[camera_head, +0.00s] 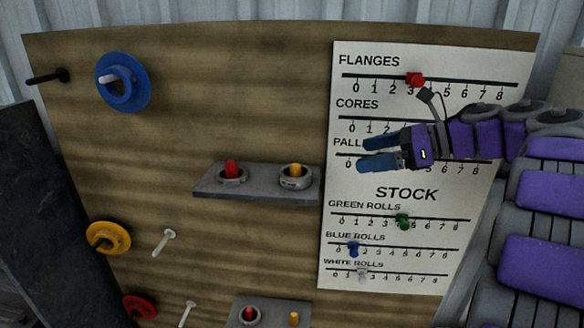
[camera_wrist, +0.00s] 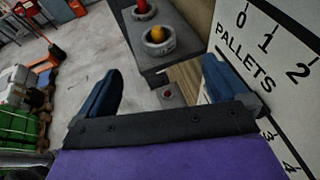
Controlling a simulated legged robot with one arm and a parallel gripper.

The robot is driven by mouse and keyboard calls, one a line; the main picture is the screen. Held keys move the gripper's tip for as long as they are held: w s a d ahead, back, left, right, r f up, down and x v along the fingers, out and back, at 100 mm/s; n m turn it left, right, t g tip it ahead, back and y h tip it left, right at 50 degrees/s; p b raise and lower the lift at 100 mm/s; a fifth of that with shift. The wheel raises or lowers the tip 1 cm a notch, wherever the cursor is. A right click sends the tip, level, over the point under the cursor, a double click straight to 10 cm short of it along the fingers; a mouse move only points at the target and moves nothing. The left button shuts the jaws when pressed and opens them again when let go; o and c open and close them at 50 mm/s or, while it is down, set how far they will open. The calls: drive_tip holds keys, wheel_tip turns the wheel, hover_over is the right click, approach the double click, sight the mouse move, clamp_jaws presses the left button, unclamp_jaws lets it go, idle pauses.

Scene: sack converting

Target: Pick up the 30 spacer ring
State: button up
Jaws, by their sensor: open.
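Two grey rings sit on the upper grey shelf (camera_head: 245,193) of the wooden board. The left ring (camera_head: 232,180) is around a red peg (camera_head: 232,167); the right ring (camera_head: 297,183) is around a yellow peg (camera_head: 296,169). A third grey ring (camera_head: 249,317) is around a red peg on the lower shelf. No size marking is legible, so I cannot tell which ring is the 30. My gripper (camera_head: 362,154) is open and empty, right of the upper shelf and slightly above it, before the chart. In the wrist view, the yellow-peg ring (camera_wrist: 157,46) lies beyond the open fingers (camera_wrist: 162,72).
A white chart (camera_head: 405,180) with sliders covers the board's right side. Left are a blue disc (camera_head: 123,83), a yellow disc (camera_head: 108,237), a red disc (camera_head: 139,306) and bare pegs. The lower shelf (camera_head: 268,314) also has a bare yellow peg (camera_head: 294,319).

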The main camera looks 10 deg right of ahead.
drive_tip(key=p, duration=0.2)
approach(304, 173)
drive_tip(key=a, duration=0.5)
drive_tip(key=shift+s+a+r, duration=0.1)
drive_tip(key=shift+s+a, duration=0.05)
drive_tip(key=shift+s, duration=0.05)
drive_tip(key=shift+w+a, duration=0.15)
drive_tip(key=shift+a, duration=0.05)
drive_tip(key=shift+w+a+f+p, duration=0.2)
drive_tip(key=shift+w+f+p, duration=0.1)
drive_tip(key=shift+w+f, duration=0.2)
drive_tip(key=x, duration=0.3)
drive_tip(key=shift+w+d+f+p, duration=0.15)
drive_tip(key=shift+p, duration=0.2)
drive_tip(key=shift+a+f, duration=0.1)
drive_tip(key=shift+a, duration=0.5)
drive_tip(key=shift+c, duration=0.9)
drive_tip(key=shift+d, duration=0.45)
drive_tip(key=c, duration=0.6)
drive_tip(key=shift+a, duration=0.3)
drive_tip(key=c, duration=0.6)
